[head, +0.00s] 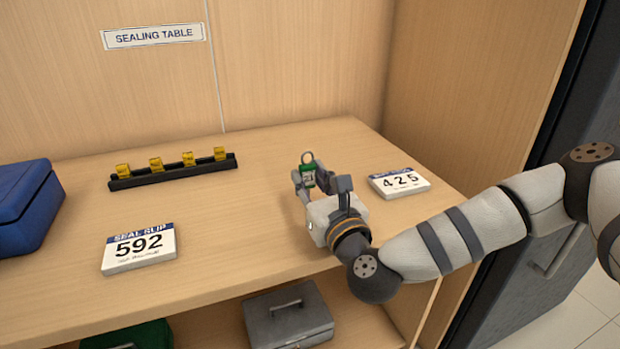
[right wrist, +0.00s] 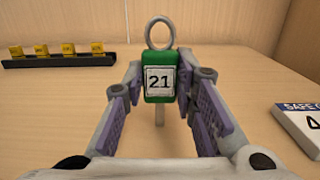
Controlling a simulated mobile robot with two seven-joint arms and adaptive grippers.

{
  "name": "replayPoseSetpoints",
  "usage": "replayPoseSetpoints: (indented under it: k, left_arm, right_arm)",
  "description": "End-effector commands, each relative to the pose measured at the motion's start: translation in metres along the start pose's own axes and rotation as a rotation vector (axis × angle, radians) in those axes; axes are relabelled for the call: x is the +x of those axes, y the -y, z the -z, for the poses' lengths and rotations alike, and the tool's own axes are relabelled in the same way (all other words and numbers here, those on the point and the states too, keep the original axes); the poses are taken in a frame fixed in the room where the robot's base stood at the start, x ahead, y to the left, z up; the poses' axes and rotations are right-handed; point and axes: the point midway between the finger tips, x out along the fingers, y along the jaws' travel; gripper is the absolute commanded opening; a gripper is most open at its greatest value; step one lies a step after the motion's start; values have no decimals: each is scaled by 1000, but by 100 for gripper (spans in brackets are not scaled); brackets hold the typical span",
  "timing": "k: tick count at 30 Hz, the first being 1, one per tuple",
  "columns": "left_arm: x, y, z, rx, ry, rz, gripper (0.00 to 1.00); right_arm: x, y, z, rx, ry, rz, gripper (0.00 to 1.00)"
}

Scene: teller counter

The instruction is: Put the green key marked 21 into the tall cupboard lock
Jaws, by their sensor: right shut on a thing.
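The green key marked 21 (right wrist: 159,88) is held between the fingers of my right gripper (right wrist: 160,92), with its ring at the top and its shaft pointing down. In the head view the key (head: 308,178) shows small and green at the fingertips of my right gripper (head: 308,181), above the wooden table. I cannot tell how far it is from the tabletop. The tall cupboard lock is not clearly visible in either view. My left gripper is not in view.
A black rack (head: 172,172) with several yellow pieces stands at the back left. Slips 592 (head: 139,248) and 425 (head: 399,182) lie on the table. A blue box (head: 26,206) is at the left. A grey box (head: 288,314) and a green one (head: 130,336) are below. A dark cabinet (head: 560,200) stands at the right.

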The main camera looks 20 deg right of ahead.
Motion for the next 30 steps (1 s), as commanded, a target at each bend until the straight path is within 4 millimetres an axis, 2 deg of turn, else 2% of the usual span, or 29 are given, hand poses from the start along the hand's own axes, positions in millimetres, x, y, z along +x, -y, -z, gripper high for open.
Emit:
replayPoseSetpoints:
  k: [1, 3, 11, 14, 17, 27, 30]
  left_arm:
    - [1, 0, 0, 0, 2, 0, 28]
    - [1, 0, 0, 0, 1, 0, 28]
    - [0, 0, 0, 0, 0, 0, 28]
    - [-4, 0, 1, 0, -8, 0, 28]
    - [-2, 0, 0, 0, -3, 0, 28]
    - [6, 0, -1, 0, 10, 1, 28]
    - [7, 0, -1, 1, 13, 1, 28]
  right_arm:
    - [0, 0, 2, 0, -1, 0, 32]
    - [0, 0, 1, 0, -1, 0, 46]
    - [0, 0, 0, 0, -1, 0, 46]
    - [-1, 0, -6, 0, 1, 0, 46]
    - [-18, 0, -2, 2, -4, -2, 46]
    - [-100, 0, -1, 3, -6, -1, 46]
    - [-113, 0, -1, 1, -4, -1, 46]
